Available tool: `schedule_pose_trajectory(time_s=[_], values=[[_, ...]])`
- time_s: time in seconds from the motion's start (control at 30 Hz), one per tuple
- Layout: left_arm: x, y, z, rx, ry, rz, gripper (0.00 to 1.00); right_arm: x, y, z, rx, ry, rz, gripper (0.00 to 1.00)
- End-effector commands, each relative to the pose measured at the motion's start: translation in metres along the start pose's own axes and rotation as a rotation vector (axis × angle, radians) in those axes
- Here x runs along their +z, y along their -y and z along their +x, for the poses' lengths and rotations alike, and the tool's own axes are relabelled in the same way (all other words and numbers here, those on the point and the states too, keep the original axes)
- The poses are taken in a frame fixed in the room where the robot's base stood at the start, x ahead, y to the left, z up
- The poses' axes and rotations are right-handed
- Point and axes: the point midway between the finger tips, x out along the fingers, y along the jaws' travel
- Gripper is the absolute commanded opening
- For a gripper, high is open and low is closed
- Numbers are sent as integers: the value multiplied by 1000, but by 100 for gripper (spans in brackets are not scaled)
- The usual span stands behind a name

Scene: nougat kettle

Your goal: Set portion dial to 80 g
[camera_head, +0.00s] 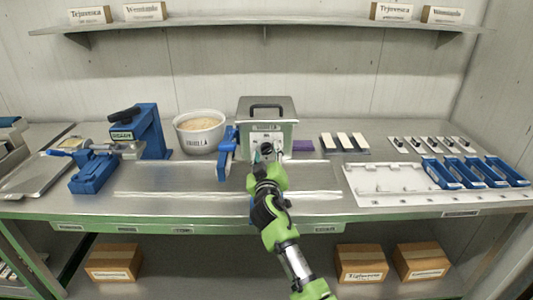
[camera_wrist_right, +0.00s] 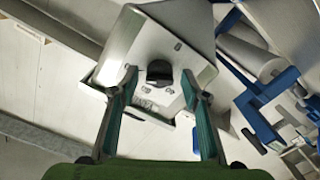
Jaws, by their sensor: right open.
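The portion dial is a round black knob (camera_head: 266,148) on the pale front panel of a grey metal machine (camera_head: 281,108). In the right wrist view the dial (camera_wrist_right: 159,70) lies between the fingertips of my right gripper (camera_wrist_right: 159,76). The fingers are open, with gaps seen on both sides of the knob; I cannot tell how deep they reach around it. In the head view my right gripper (camera_head: 265,159) is in front of the panel and partly covers it. The dial's scale marks are too small to read. My left gripper is out of view.
A blue dispensing part (camera_head: 228,152) stands just left of the machine, beside a white tub (camera_head: 200,132). A purple block (camera_head: 303,146) is at the right. A blue press (camera_head: 150,130) stands further left. White trays (camera_head: 390,190) and blue holders fill the right bench.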

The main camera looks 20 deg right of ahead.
Motion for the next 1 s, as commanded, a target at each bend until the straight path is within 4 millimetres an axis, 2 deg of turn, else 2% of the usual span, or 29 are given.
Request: schedule_pose_trajectory(time_s=[0.23,0.37,0.4,0.73,1.0], values=[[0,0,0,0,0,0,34,0,0,0,0,0,0,42],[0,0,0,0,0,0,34,0,0,0,0,0,0,8],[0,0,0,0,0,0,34,0,0,0,0,0,-1,4],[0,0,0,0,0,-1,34,0,0,0,0,0,-27,4],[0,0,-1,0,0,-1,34,0,0,0,0,-1,-170,4]])
